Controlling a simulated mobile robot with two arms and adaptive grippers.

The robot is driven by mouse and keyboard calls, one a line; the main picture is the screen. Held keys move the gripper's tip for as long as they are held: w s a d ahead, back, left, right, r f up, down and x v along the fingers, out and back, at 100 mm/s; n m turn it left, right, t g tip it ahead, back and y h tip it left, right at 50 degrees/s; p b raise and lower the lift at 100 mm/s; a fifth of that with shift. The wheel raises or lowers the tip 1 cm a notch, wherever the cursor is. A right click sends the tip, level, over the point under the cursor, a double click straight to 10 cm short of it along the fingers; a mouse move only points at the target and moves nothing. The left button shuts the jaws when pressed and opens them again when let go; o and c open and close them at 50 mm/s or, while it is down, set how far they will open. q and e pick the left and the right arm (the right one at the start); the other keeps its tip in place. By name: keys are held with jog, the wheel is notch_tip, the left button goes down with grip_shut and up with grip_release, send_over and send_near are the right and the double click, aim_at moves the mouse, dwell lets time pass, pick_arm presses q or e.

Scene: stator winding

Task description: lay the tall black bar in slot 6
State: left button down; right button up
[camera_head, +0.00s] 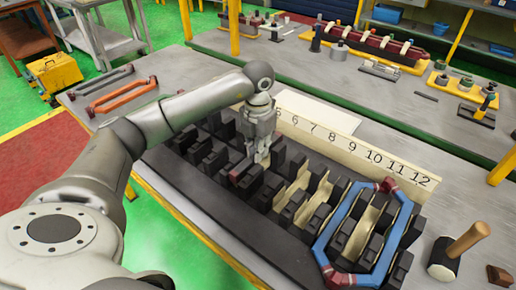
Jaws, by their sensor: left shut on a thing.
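My left gripper (262,160) points down among the black stator blocks, a little below the number 6 on the strip. It is shut on a dark bar, taken to be the tall black bar, which is mostly hidden by the fingers and hard to tell from the dark blocks around it. A reddish dark piece (238,171) shows just left of the fingertips. The black stator block (205,240) carries rows of upright teeth with slots between. The cream number strip (352,148) behind it shows 5 to 12; lower numbers are hidden by my arm. My right gripper is out of view.
A blue coil with red ends (342,217) lies across the teeth near the high numbers. A hammer (454,252) and small brown block (500,276) lie at right. An orange coil (122,95) and a dark coil (100,80) lie at the table's far left. Pale liners show in several slots.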

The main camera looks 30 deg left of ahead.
pick_arm(q)
jog(key=shift+f+b, duration=0.65)
jog(key=shift+f, duration=0.25)
jog(key=shift+f+b, duration=0.3)
jog(key=shift+f, duration=0.15)
jog(key=shift+f+b, duration=0.4)
jog(key=shift+f, duration=0.15)
dwell(0.4)
jog(key=c, duration=1.4)
grip_release()
jog(key=shift+c, duration=0.2)
jog(key=shift+r, duration=0.2)
jog(key=shift+r+p, duration=0.5)
jog(key=shift+r, duration=0.1)
